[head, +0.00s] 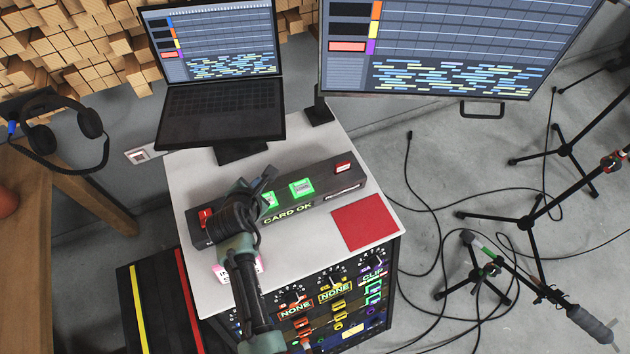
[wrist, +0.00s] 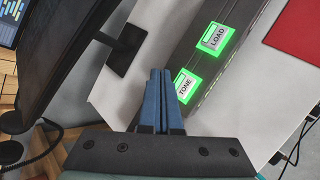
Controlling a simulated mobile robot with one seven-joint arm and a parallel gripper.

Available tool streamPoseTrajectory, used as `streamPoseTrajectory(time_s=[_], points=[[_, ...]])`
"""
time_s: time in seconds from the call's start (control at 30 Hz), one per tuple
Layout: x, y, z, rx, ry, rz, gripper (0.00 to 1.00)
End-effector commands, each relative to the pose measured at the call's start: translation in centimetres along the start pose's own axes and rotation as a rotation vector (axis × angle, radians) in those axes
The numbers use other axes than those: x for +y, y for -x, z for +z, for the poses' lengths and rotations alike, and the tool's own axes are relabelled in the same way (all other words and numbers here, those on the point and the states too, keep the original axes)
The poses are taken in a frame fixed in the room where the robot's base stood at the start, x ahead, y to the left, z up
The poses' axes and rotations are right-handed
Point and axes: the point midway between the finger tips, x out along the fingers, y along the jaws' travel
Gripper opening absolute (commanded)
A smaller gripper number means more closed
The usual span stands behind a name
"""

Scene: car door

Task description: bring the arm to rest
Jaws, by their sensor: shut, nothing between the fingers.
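My gripper (head: 268,173) is above the white desk top, over the back edge of a long black console (head: 330,178). Its two blue fingers are together with nothing between them in the wrist view (wrist: 160,76). They point past the green-lit TONE button (wrist: 186,86) and appear apart from it. The LOAD button (wrist: 215,37) is also lit green; it shows in the head view (head: 301,188) too. The console's display reads CARD OK. My arm reaches up from the bottom of the head view and hides part of the console's left half.
A laptop (head: 222,112) on a stand and a large monitor (head: 440,45) rise behind the desk (head: 205,285). A red square (head: 365,222) lies at the desk's right. A rack with knobs (head: 335,292) is below the front edge. Microphone stands (head: 528,222) and cables occupy the right floor.

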Motion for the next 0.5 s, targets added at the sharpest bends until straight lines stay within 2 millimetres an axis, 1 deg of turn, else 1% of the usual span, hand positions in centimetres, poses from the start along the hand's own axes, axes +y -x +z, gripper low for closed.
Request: streamPoseTrajectory(time_s=[0.4,0.5], points=[[-0.08,-0.09,-0.08,0.0,0.0,0.0,0.0],[0.3,0.04,0.28,-0.004,-0.015,0.008,0.0]])
